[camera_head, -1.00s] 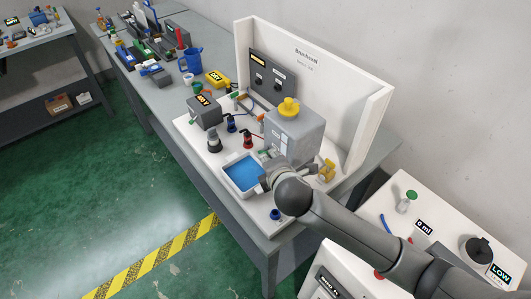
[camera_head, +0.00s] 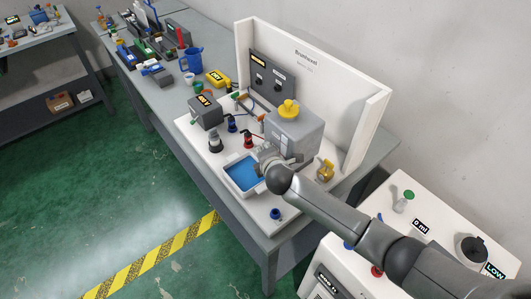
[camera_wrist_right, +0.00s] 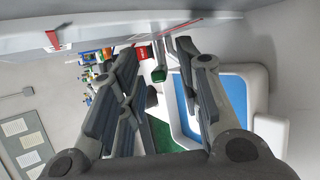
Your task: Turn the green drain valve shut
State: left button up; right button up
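A small green handle (camera_wrist_right: 159,74), which looks like the drain valve, shows in the right wrist view in the gap between my right fingers, beyond their tips. I cannot tell how far it is turned. The grey tank (camera_head: 296,135) with a yellow cap stands on the white board. A white tray of blue liquid (camera_head: 229,177) sits in front of it and also shows in the right wrist view (camera_wrist_right: 251,75). My right gripper (camera_head: 272,155) is at the tank's lower front, over the tray's edge, and hides the valve in the head view. Its fingers (camera_wrist_right: 154,66) are apart and empty.
A yellow valve (camera_head: 325,171) sits right of the tank. Red (camera_head: 248,139) and blue (camera_head: 231,123) fittings, a dark box (camera_head: 205,111) and a white back panel (camera_head: 330,75) surround it. A blue knob (camera_head: 275,214) is near the front edge.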

dwell(0.3)
grip_shut()
jog(key=shift+f, duration=0.25)
jog(key=t+b, duration=0.1)
jog(key=b, duration=0.3)
jog(key=f+m+t+y+b, duration=0.1)
jog(key=t+b, duration=0.1)
jog(key=b, duration=0.2)
jog(key=f+t+b, duration=0.1)
jog(key=b, duration=0.4)
jog(key=shift+s+d+m+t+y, duration=0.2)
jog(key=shift+s+m+t+y, duration=0.1)
jog(key=shift+y, duration=0.1)
jog(key=shift+r+b, duration=0.15)
jog(key=shift+b, duration=0.45)
grip_release()
